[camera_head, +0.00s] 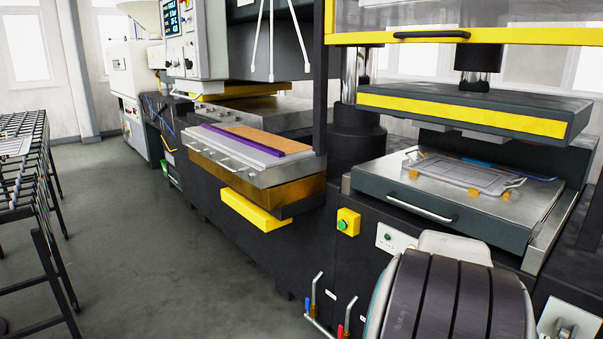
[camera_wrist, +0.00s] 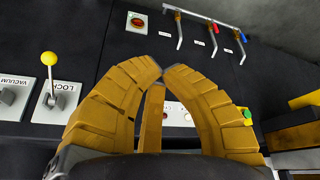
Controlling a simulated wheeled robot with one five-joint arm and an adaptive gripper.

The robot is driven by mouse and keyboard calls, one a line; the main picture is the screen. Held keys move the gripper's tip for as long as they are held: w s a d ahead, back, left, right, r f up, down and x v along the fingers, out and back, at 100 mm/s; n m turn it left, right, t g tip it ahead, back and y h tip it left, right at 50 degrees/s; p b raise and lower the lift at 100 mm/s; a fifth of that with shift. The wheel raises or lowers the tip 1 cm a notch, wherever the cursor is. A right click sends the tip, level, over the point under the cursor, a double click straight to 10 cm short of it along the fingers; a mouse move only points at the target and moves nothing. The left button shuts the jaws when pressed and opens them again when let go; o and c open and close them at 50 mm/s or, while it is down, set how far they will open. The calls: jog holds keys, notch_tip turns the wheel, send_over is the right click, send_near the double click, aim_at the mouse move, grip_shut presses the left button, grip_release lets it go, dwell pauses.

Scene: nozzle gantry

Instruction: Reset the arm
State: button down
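My arm (camera_head: 440,295) is at the bottom right of the head view, in front of the machine. Its fingers are hidden in that view. In the wrist view, the yellow-brown fingers of my gripper (camera_wrist: 163,72) curve inward and their tips come together. I see nothing held between them. They are in front of the dark machine panel.
The panel has a yellow-knobbed lever (camera_wrist: 48,75), a red button (camera_wrist: 138,21) and several small coloured valves (camera_wrist: 212,28). A press bed (camera_head: 470,205) holds a clear tray (camera_head: 462,174). A black rack (camera_head: 30,190) stands left; the grey floor (camera_head: 160,240) between is clear.

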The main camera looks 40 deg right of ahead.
jog(key=w+a+r+n+t+y+p, duration=0.1)
jog(key=w+a+r+n+p, duration=0.2)
jog(key=a, duration=0.5)
jog(key=w+a+r+n+y+p, duration=0.1)
jog(key=a+r+n+p, duration=0.1)
jog(key=a+r, duration=0.45)
jog(key=w+a+r+n+t+y+p, duration=0.1)
jog(key=w+a+r+n+p, duration=0.15)
jog(key=a, duration=0.65)
jog(key=s+a+r+n+y+p, duration=0.1)
jog(key=s+a+r+n+p, duration=0.2)
jog(key=s+a, duration=0.2)
jog(key=a, duration=0.3)
jog(key=shift+s+a+g+p, duration=0.25)
jog(key=shift+s+g+p, duration=0.1)
jog(key=shift+g, duration=0.05)
